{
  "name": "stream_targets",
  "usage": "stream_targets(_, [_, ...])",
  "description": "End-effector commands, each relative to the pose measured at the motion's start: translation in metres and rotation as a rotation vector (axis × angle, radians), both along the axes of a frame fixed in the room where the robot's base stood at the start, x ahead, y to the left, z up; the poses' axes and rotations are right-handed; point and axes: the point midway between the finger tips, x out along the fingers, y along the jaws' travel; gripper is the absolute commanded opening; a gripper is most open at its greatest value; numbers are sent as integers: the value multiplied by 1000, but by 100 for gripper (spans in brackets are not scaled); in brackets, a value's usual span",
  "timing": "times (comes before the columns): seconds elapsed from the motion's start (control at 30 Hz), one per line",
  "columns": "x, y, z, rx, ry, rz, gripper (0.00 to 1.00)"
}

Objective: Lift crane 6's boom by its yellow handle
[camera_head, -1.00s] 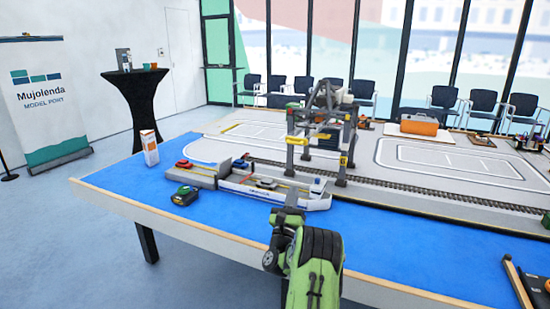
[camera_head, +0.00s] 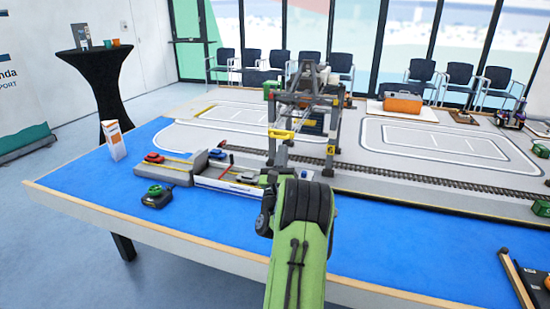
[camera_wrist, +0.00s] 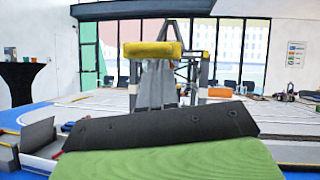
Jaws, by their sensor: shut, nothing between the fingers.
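Crane 6 (camera_head: 331,150) is a grey gantry crane on the table, with a yellow "6" plate on its leg. Its yellow handle (camera_head: 281,134) is a bar on the near side, lying roughly level. It shows large at the top centre of the wrist view (camera_wrist: 152,49). My gripper (camera_wrist: 157,64) is shut and empty, its grey fingers pointing at the handle from just below it in the picture. Whether they touch it I cannot tell.
A model ship (camera_head: 228,178) lies left of my arm, beside a grey quay with a red car (camera_head: 154,157). A black device with a green knob (camera_head: 157,196) and an orange-white box (camera_head: 114,140) stand on the blue table. Rails (camera_head: 420,180) run right from the crane.

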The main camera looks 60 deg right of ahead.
Motion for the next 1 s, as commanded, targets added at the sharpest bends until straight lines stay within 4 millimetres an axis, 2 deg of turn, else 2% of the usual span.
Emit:
stream_targets(0.07, [-3, 0, 9, 0, 1, -6, 0])
stream_targets(0.47, [-4, 1, 8, 1, 1, -7, 0])
stream_targets(0.63, [-4, 1, 14, 13, 3, -6, 0])
stream_targets(0.87, [-5, 2, 38, 68, 11, -7, 0])
stream_targets(1.0, [-5, 3, 58, 124, 19, -8, 0])
